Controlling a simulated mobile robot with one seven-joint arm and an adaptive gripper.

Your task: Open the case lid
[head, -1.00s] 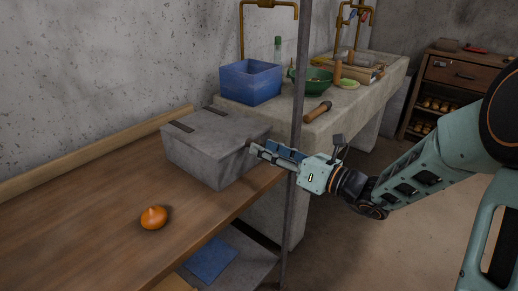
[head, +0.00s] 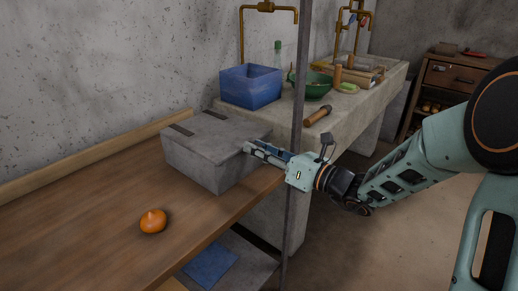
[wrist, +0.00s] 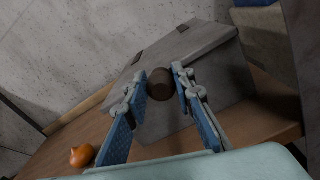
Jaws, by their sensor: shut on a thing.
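The grey case (head: 195,160) sits on the wooden bench, its lid (head: 215,130) down, with two dark hinge strips near the wall side. My gripper (head: 251,149) is at the case's right front side, just under the lid edge. In the wrist view, my gripper (wrist: 163,88) has its blue-padded fingers on either side of a dark round knob (wrist: 160,83) on the case (wrist: 205,65), and is shut on it. In the head view my fingers hide the knob.
An orange onion-like thing (head: 153,222) lies on the bench (head: 80,225). A blue bin (head: 250,86) stands behind the case on the stone sink counter. A thin upright post (head: 298,100) stands close beside my gripper.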

